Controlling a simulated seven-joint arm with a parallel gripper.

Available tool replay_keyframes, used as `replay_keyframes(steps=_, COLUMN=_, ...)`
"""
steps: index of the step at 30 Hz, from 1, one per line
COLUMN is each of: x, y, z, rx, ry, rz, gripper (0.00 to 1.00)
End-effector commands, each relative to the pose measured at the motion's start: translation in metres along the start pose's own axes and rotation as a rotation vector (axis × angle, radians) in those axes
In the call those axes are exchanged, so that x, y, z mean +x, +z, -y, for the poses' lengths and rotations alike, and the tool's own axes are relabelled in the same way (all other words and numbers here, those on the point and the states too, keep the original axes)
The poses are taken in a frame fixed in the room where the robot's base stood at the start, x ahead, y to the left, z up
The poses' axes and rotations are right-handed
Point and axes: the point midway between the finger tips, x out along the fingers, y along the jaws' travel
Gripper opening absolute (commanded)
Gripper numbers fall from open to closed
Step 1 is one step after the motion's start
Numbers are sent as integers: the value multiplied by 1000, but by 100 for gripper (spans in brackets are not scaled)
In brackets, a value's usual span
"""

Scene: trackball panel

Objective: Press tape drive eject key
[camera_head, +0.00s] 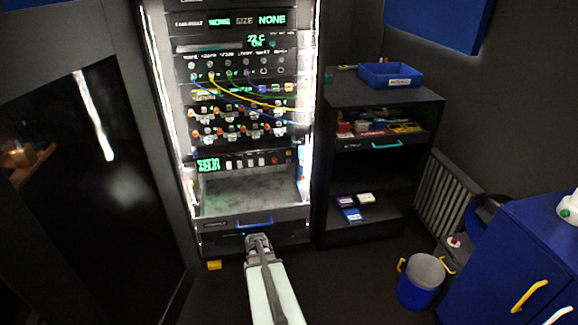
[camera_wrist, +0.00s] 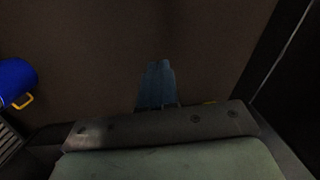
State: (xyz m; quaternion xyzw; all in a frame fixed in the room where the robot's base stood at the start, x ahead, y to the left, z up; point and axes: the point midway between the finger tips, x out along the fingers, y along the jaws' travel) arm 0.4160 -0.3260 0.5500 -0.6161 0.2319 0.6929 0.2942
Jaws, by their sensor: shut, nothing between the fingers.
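The lit equipment rack (camera_head: 312,60) stands upright in the middle of the head view. A dark unit (camera_head: 215,239) with a small green light sits low in it, under a pulled-out drawer (camera_head: 228,222) with a blue handle. I cannot make out an eject key or be sure which unit is the tape drive. My gripper (camera_head: 257,238) is in front of this low unit, just below the drawer handle, and covers part of its front. In the wrist view my gripper's fingers (camera_wrist: 158,66) are together and empty over brown floor. I cannot tell whether they touch the unit.
Coloured cables cross the rack's middle. A dark shelf (camera_head: 384,98) on the right holds a blue bin (camera_head: 390,76) and several cartridges. A blue bucket (camera_head: 417,290), also in the wrist view (camera_wrist: 15,78), and a blue cabinet (camera_head: 500,255) stand at the right. A yellow block (camera_head: 214,265) lies by the rack.

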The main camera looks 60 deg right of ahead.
Motion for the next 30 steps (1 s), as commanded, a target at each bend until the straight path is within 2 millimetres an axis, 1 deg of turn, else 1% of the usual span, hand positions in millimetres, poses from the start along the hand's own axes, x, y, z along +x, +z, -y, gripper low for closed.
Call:
replay_keyframes(steps=1, x=-11, y=-17, z=-11, rx=29, ry=-14, rz=-24, gripper=0)
replay_keyframes(steps=3, x=-25, y=-34, z=-23, rx=62, ry=-33, rz=-53, gripper=0)
replay_keyframes(steps=8, x=-60, y=-72, z=-54, rx=138, ry=-81, rz=-122, gripper=0)
replay_keyframes(steps=14, x=-110, y=-115, z=-94, rx=227, ry=-148, rz=-212, gripper=0)
replay_keyframes(steps=15, x=-120, y=-124, z=-103, rx=244, ry=-162, rz=-231, gripper=0)
replay_keyframes(steps=17, x=-136, y=-135, z=-116, rx=268, ry=-184, rz=-259, gripper=0)
replay_keyframes(steps=23, x=-195, y=-172, z=-158, rx=331, ry=-261, rz=-357, gripper=0)
replay_keyframes(steps=29, x=-257, y=-203, z=-197, rx=369, ry=-342, rz=-458, gripper=0)
replay_keyframes(steps=30, x=-270, y=-209, z=-204, rx=373, ry=-359, rz=-479, gripper=0)
